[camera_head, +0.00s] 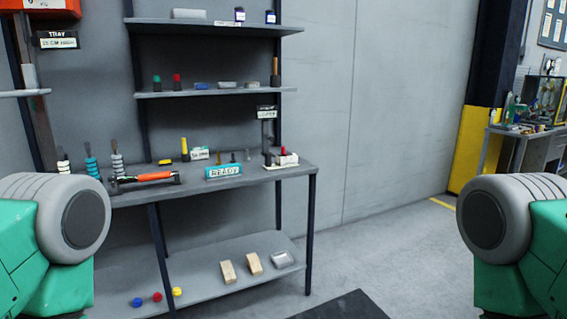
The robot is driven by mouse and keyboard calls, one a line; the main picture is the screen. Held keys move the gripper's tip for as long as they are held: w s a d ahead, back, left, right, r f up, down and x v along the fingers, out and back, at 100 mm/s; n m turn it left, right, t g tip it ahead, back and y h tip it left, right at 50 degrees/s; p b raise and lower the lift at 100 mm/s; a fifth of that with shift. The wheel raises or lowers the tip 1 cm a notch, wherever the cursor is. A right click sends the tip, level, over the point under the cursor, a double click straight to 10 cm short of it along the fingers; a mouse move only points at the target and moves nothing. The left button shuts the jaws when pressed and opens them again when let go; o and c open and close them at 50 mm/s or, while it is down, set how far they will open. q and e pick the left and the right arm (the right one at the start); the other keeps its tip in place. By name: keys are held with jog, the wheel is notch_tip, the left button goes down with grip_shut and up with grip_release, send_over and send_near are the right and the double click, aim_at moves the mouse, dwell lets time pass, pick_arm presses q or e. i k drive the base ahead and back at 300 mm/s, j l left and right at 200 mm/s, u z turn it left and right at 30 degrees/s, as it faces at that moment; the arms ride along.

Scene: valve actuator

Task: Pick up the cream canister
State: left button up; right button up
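I cannot make out a clearly cream canister in the head view. Two small dark blue jars, a left one (240,14) and a right one (270,17), stand on the top shelf. Two tan blocks, one (227,271) and another (254,264), and a pale grey rounded item (283,259) lie on the bottom shelf. Both my green and grey arms show at the left and right edges, but neither gripper is in view.
The shelving rack's worktop (292,180) holds an orange-handled hammer (150,177), a teal READY box (223,172) and several small tools. A yellow-based column (475,150) and another bench (535,131) stand at the right. The floor (400,240) ahead is clear, with a dark mat (345,306).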

aim_at(292, 159)
jog(key=i+l+u, duration=0.1)
jog(key=i+l, duration=0.25)
jog(key=i, duration=0.25)
jog(key=i+l, duration=0.35)
jog(key=i, duration=0.2)
jog(key=i+l+u, duration=0.15)
jog(key=i+l, duration=0.25)
jog(key=i, duration=0.2)
